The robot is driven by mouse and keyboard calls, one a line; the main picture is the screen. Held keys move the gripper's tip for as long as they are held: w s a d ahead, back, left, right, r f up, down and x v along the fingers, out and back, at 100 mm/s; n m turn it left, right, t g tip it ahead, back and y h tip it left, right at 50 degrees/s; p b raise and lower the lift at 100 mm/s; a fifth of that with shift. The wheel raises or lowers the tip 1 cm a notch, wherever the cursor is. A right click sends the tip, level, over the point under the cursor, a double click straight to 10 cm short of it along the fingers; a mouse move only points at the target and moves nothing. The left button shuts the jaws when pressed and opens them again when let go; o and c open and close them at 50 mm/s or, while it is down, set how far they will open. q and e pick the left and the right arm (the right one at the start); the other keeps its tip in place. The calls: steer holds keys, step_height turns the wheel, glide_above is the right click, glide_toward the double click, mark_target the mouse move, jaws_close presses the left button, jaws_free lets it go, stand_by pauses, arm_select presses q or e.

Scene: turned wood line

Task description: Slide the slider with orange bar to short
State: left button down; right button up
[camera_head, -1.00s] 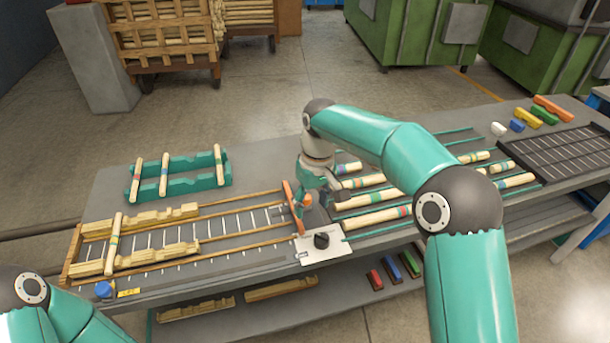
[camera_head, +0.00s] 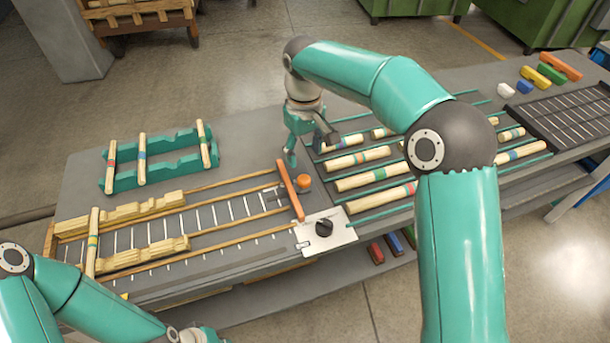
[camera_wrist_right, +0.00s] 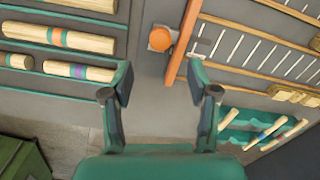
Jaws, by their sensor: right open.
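The slider's orange bar (camera_head: 290,190) lies across the right end of the wooden rails, with an orange knob (camera_head: 303,182) on its right side. In the right wrist view the bar (camera_wrist_right: 182,40) and knob (camera_wrist_right: 160,38) lie beyond the fingertips. My right gripper (camera_head: 308,150) is just behind the bar and knob in the head view. Its fingers are apart and empty in the right wrist view (camera_wrist_right: 162,84), and it appears clear of the knob. No "short" label is readable.
A white plate with a black dial (camera_head: 324,228) adjoins the bar's near end. A striped spindle (camera_head: 92,240) rests across notched wooden blocks (camera_head: 145,252) at the left. A teal rack (camera_head: 160,175) holds several spindles. More spindles (camera_head: 380,195) lie on the right.

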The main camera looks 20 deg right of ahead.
mark_target(305, 179)
step_height(305, 179, down, 9)
steer(key=shift+s+r, duration=0.1)
stand_by(0.3)
jaws_close()
